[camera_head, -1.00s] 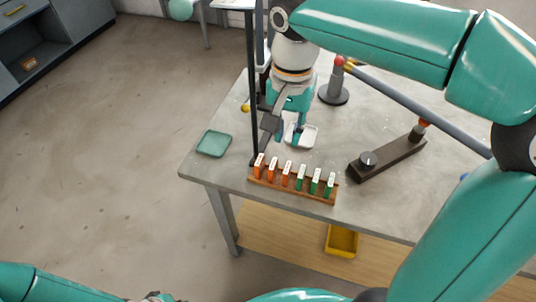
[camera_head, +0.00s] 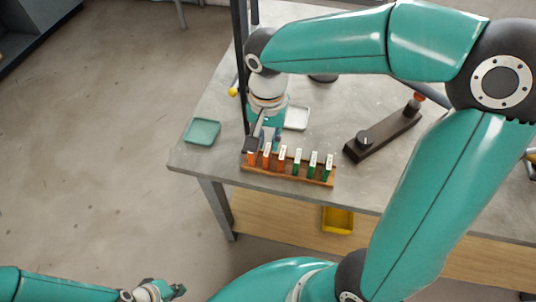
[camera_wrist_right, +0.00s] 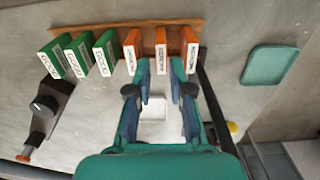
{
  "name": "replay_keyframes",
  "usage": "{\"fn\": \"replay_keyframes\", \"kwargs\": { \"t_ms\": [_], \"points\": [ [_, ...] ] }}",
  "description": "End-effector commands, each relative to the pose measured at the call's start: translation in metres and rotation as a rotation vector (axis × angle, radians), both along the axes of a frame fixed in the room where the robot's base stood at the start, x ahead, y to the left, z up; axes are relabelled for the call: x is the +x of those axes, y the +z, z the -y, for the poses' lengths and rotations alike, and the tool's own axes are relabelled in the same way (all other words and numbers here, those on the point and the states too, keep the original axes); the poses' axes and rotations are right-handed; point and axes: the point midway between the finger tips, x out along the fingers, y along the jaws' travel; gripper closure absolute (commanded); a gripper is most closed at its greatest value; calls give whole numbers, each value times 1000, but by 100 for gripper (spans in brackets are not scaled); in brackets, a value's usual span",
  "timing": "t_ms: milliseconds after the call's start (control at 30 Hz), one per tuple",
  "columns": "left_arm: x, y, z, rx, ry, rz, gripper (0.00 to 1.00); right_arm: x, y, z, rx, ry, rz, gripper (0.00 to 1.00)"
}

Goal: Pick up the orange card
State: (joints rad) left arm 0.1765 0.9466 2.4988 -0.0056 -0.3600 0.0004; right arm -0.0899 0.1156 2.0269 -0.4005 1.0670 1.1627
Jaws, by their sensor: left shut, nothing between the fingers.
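Three orange cards stand upright in a wooden rack (camera_head: 290,175), beside three green cards. The middle orange card (camera_wrist_right: 160,46) shows in the right wrist view between its orange neighbours (camera_wrist_right: 132,48) and (camera_wrist_right: 189,47); they also show in the head view at the rack's left end (camera_head: 266,158). My right gripper (camera_wrist_right: 160,68) is open, one finger on each side of the middle orange card's line. Its fingertips are close to the cards; contact cannot be told. My left gripper (camera_head: 179,290) is shut and empty, low and away from the table.
A green tray (camera_head: 202,132) lies left of the rack, and a white tray (camera_head: 297,118) behind it. A dark post (camera_head: 241,75) rises close to my right gripper. A dark bar with a knob (camera_head: 384,136) lies to the right. A yellow bin (camera_head: 338,220) is below the tabletop.

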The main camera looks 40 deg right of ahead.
Motion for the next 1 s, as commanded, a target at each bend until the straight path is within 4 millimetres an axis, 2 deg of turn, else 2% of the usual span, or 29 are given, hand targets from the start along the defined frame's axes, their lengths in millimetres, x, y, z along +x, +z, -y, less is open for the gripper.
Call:
{"fn": "replay_keyframes", "kwargs": {
  "t_ms": [167, 400, 700, 833, 1000],
  "points": [
    [0, 2, 0, 0, 0, 0, 100, 1, -14, 1, -1, 0, -4, 79],
    [0, 4, 0, 0, 0, 0, 100, 2, -47, 1, 0, 0, -4, 79],
    [0, 4, 0, 0, 0, 0, 100, 2, -53, 1, 1, -1, -1, 79],
    [0, 4, 0, 0, 0, 0, 100, 2, -52, 1, 1, 0, -1, 99],
    [0, 4, 0, 0, 0, 0, 100, 2, -52, 1, 1, 0, -1, 100]
  ]
}}
